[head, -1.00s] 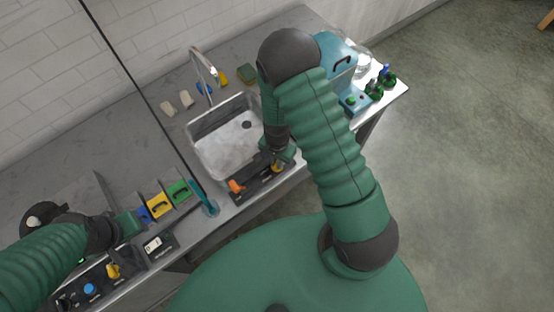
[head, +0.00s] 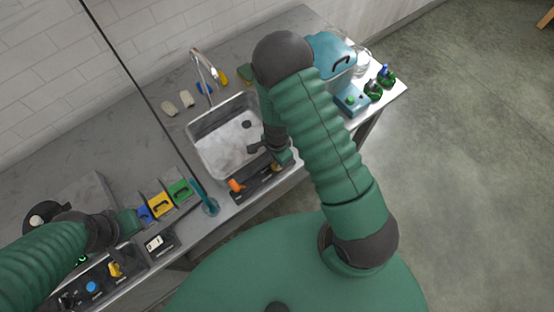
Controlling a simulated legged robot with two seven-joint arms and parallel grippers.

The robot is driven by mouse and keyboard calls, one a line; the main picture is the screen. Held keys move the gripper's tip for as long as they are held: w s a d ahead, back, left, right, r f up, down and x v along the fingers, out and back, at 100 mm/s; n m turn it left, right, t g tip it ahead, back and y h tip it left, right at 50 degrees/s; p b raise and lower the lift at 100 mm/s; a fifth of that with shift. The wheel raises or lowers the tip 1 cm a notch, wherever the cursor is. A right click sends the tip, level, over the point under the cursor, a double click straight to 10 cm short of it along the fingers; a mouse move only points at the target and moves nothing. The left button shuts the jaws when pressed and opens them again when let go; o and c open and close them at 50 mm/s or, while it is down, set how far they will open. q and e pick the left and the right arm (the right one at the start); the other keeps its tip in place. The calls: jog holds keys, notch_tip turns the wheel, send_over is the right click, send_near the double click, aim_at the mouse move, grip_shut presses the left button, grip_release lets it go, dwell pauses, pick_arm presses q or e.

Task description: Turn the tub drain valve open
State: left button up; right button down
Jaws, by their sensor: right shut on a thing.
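The tub is a steel basin (head: 212,153) set in the counter, with a dark drain (head: 247,125) in its floor. A dark panel (head: 255,188) along the tub's front edge carries an orange handle (head: 236,186) and a yellow handle (head: 277,168). My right gripper (head: 270,158) is down at the panel's right end, shut on the yellow handle, which it mostly hides. A dark part of this gripper sticks out leftward over the tub's rim. My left gripper (head: 130,222) is at the left beside a blue holder; its fingers are too small to judge.
A tap (head: 203,62) arches over the tub's back. Blue, yellow and green holders (head: 160,206) and a teal tool (head: 207,200) stand left of the tub.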

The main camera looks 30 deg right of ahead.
jog(key=shift+w+r, duration=0.1)
jog(key=shift+w, duration=0.05)
jog(key=c, duration=1.4)
grip_release()
jog(key=shift+c, duration=0.2)
notch_tip(320, 180, up, 17)
jog(key=p, duration=0.1)
jog(key=shift+a+f, duration=0.1)
jog(key=shift+f, duration=0.15)
